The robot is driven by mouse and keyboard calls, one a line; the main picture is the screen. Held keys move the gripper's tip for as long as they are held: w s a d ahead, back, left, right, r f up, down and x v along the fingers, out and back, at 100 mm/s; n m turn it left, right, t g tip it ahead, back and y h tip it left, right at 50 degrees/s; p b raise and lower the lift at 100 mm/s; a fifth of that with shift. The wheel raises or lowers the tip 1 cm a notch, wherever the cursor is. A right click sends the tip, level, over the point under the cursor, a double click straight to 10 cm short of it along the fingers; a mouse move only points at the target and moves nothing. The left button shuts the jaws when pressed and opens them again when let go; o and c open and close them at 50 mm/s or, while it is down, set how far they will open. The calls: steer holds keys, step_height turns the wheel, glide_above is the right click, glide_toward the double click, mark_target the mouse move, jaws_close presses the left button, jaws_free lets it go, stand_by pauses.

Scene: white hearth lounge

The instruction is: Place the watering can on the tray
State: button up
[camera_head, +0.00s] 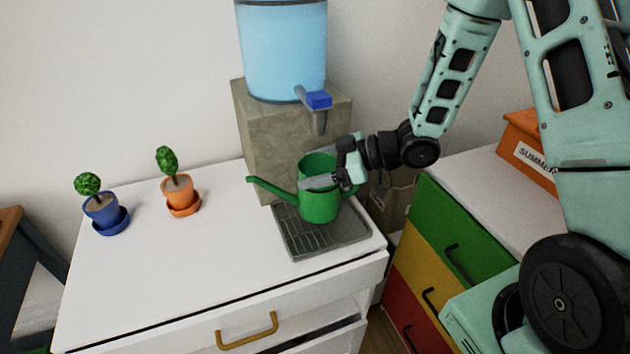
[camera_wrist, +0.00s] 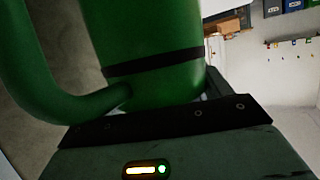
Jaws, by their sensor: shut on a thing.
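The green watering can (camera_head: 318,206) is upright at the grey slatted tray (camera_head: 300,246) on the white cabinet, with its spout pointing left. It overlaps the tray in the head view; I cannot tell whether its base touches the tray or is slightly above it. My gripper (camera_head: 338,178) is shut on the watering can at its upper right side. In the wrist view the can's green body (camera_wrist: 145,45) fills the upper middle, close against my gripper, and a curved green part shows at left. The fingertips are partly hidden.
A water dispenser with a blue tap (camera_head: 318,99) on a stone block (camera_head: 262,140) stands right behind the can. Blue (camera_head: 102,213) and orange (camera_head: 179,195) potted plants stand at left on the white cabinet (camera_head: 190,270). A coloured drawer unit (camera_head: 445,240) is at right.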

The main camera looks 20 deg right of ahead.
step_height(320, 180, down, 3)
steer(key=shift+r+b, duration=0.15)
steer(key=shift+b, duration=0.8)
steer(key=shift+w, duration=0.2)
steer(key=o, duration=1.8)
steer(key=shift+c, duration=0.2)
steer(key=shift+s+d+r, duration=0.1)
steer(key=shift+d, duration=0.1)
steer(key=v, duration=1.1)
steer(key=shift+s+d+r, duration=0.15)
steer(key=shift+d, duration=0.05)
